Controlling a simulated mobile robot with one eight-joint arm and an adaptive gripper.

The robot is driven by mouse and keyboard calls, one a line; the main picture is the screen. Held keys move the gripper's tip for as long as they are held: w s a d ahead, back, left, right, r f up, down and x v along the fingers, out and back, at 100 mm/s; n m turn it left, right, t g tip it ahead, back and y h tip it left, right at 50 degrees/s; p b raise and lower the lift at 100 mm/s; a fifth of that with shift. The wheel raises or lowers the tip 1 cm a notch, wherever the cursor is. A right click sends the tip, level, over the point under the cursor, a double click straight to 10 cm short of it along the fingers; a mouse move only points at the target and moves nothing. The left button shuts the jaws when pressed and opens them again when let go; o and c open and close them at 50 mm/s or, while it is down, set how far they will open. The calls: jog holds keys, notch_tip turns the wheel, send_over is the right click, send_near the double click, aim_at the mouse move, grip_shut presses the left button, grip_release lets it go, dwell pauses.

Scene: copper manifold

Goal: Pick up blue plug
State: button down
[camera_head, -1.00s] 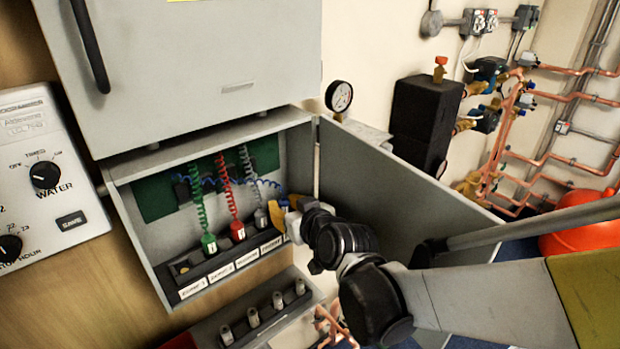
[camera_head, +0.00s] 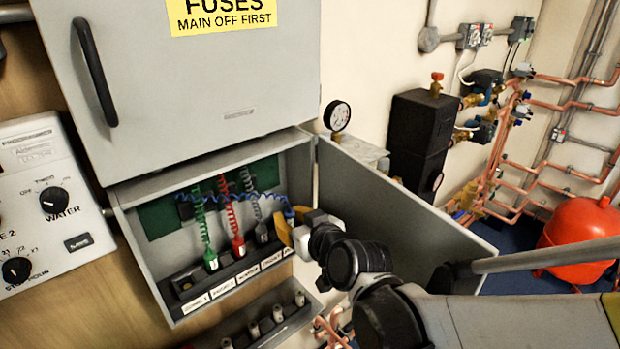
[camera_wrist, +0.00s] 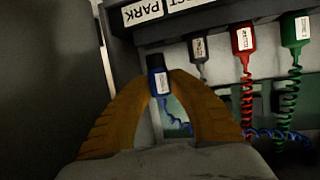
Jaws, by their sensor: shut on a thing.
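The blue plug (camera_wrist: 158,80) has a black end and a white label. In the wrist view it stands between the tips of the two orange-yellow fingers of my gripper (camera_wrist: 160,84), which are shut on it. Its coiled blue cord (camera_wrist: 178,125) runs down and to the right. In the head view my gripper (camera_head: 289,230) is inside the open box at its right side, with a bit of the blue plug (camera_head: 290,213) showing above the fingers. I cannot tell whether its black end touches the label rail.
Grey (camera_head: 262,232), red (camera_head: 238,245) and green (camera_head: 211,260) plugs stand in a row left of my gripper, on a labelled rail (camera_head: 228,284). The open box door (camera_head: 400,210) is close on the right. A lower rail with several pegs (camera_head: 265,328) lies below.

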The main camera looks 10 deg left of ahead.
jog(key=s+d+p, duration=0.3)
jog(key=s+d, duration=0.6)
jog(key=s, duration=0.2)
jog(key=shift+s, duration=0.3)
jog(key=shift+w+d, duration=0.1)
